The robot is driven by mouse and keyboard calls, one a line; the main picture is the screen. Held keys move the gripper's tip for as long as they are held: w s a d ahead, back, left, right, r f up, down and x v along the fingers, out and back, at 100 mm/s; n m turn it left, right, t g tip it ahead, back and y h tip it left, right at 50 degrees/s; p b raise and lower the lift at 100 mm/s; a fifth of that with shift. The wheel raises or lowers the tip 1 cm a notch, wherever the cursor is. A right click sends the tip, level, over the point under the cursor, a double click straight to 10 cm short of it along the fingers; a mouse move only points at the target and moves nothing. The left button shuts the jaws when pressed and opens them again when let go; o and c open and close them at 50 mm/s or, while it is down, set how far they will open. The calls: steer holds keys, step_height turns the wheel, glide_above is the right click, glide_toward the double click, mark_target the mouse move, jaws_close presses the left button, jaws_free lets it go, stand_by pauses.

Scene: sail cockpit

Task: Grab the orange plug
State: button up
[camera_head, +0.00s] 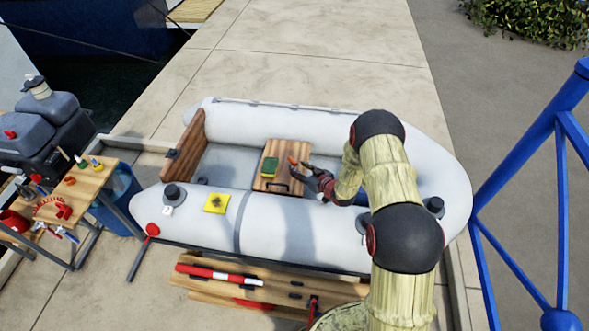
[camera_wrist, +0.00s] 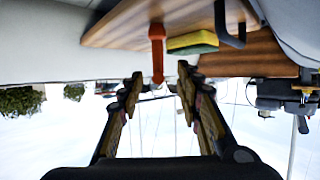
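The orange plug (camera_head: 292,160) is at the right end of a wooden box lid (camera_head: 285,150) inside the grey inflatable boat. In the wrist view the orange plug (camera_wrist: 157,50) is long and narrow with a wider head, and stands out from the wooden surface (camera_wrist: 120,25). My gripper (camera_head: 304,172) is just right of the plug in the head view. In the wrist view my gripper (camera_wrist: 158,84) is open and empty, and the plug's end lies between its two fingertips or just beyond them. I cannot tell the exact gap, and no finger visibly touches it.
A green and yellow sponge (camera_head: 270,167) lies on the box, close beside the plug. A dark handle (camera_wrist: 230,25) is beyond it. A yellow pad (camera_head: 216,203) lies on the boat's near tube. A cluttered work table (camera_head: 92,178) stands at left.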

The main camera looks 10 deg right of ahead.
mark_target(293, 163)
steer(key=b+x, duration=0.2)
steer(key=x, duration=0.4)
steer(key=shift+w+d, duration=0.1)
steer(key=shift+d, duration=0.05)
steer(key=shift+c, duration=1.2)
jaws_close()
